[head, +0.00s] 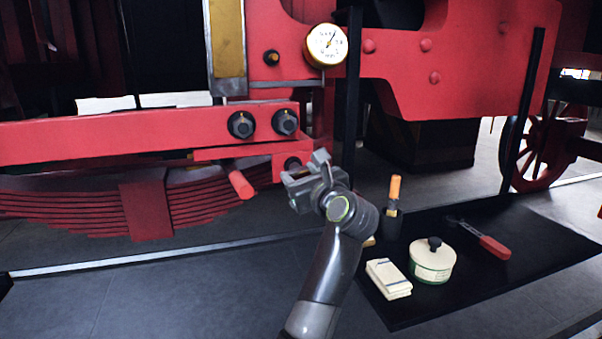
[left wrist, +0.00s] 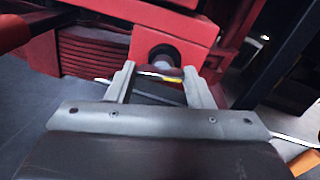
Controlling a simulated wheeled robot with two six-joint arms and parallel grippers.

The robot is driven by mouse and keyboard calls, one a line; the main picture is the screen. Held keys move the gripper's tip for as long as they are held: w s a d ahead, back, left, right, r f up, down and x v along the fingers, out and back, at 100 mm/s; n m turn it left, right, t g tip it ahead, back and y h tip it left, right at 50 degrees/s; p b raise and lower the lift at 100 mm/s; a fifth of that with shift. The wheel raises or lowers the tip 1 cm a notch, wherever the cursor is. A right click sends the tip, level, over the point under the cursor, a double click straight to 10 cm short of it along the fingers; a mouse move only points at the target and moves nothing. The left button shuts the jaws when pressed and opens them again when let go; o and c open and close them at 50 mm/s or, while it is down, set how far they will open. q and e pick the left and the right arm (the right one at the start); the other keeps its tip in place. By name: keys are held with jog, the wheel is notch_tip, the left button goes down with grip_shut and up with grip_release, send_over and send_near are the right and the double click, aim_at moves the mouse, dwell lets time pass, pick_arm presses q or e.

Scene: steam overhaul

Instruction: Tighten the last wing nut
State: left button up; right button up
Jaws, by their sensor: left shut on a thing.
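My left gripper (head: 308,176) is in front of the lower red bracket, at the end of the red beam. In the left wrist view its two fingers (left wrist: 158,82) stand apart with a thin dark piece with a yellowish glint (left wrist: 158,76) between their tips. This looks like the wing nut, but it is too small and blurred to be sure. The gripper is shut on it. A dark round bolt end (head: 293,163) shows just behind the gripper, partly hidden by it; it also shows in the left wrist view (left wrist: 164,56). My right gripper is not in view.
Two dark nuts (head: 241,124) (head: 285,122) sit on the beam above. A red handle-like bar (head: 241,184) juts out to the left. A gauge (head: 326,45) is higher up. A black mat (head: 415,312) holds a lidded tin (head: 432,262), folded cloth (head: 388,279) and red-handled tool (head: 494,247).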

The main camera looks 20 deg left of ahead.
pick_arm(q)
jog(key=shift+r+m+p, duration=0.2)
jog(key=shift+m+p, duration=0.25)
jog(key=shift+m, duration=0.05)
jog(key=shift+f+m+p, duration=0.2)
jog(key=shift+m+p, duration=0.3)
jog(key=shift+m, duration=0.2)
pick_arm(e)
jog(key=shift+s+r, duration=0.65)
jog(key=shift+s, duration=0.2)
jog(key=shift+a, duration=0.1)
pick_arm(q)
jog(key=o, duration=1)
